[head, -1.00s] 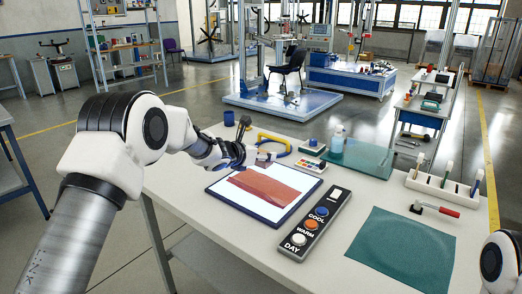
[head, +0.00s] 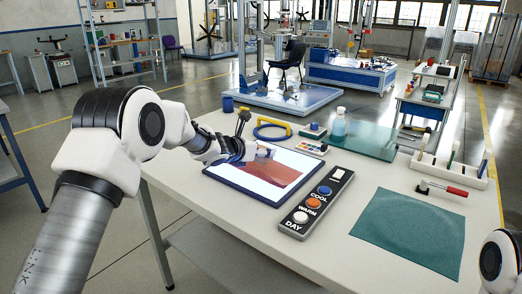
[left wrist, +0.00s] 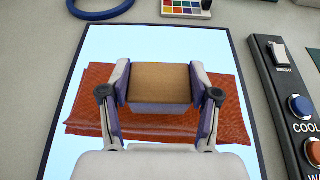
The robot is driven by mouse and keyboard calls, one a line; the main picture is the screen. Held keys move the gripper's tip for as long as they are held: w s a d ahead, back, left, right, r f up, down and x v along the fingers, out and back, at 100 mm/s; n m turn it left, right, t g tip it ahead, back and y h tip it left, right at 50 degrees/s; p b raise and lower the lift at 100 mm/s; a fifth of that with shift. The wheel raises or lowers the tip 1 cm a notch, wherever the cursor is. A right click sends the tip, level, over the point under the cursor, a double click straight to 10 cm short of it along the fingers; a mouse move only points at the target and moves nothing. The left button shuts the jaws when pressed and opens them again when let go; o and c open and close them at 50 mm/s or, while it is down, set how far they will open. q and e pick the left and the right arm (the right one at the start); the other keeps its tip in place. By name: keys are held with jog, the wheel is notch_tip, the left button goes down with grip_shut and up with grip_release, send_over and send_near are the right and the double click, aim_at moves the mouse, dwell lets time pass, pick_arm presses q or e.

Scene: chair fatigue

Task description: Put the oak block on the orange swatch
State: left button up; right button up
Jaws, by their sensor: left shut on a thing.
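My left gripper (left wrist: 160,90) is shut on the oak block (left wrist: 160,82), with one finger on each side of its tan top. The block is over the middle of the rust-orange swatch (left wrist: 82,118) in the left wrist view; I cannot tell if it touches it. In the head view the left gripper (head: 256,152) hides the left part of the swatch (head: 275,175). The swatch lies flat on a lit white panel (head: 235,178) with a dark frame. My right gripper is out of view.
A control box (head: 315,205) with several buttons stands right of the panel. A blue ring (head: 270,128), a colour chart (head: 308,145) and a spray bottle (head: 339,124) are behind it. A green mat (head: 410,230) lies at the right. A red-handled tool (head: 442,188) is beyond the mat.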

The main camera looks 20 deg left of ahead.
pick_arm(q)
jog(key=shift+b, duration=0.3)
jog(key=shift+s+a+f+b, duration=0.2)
jog(key=shift+s+f+b, duration=0.45)
jog(key=shift+b, duration=0.75)
dwell(1.6)
jog(key=shift+w, duration=0.1)
jog(key=o, duration=1.2)
jog(key=shift+o, duration=0.2)
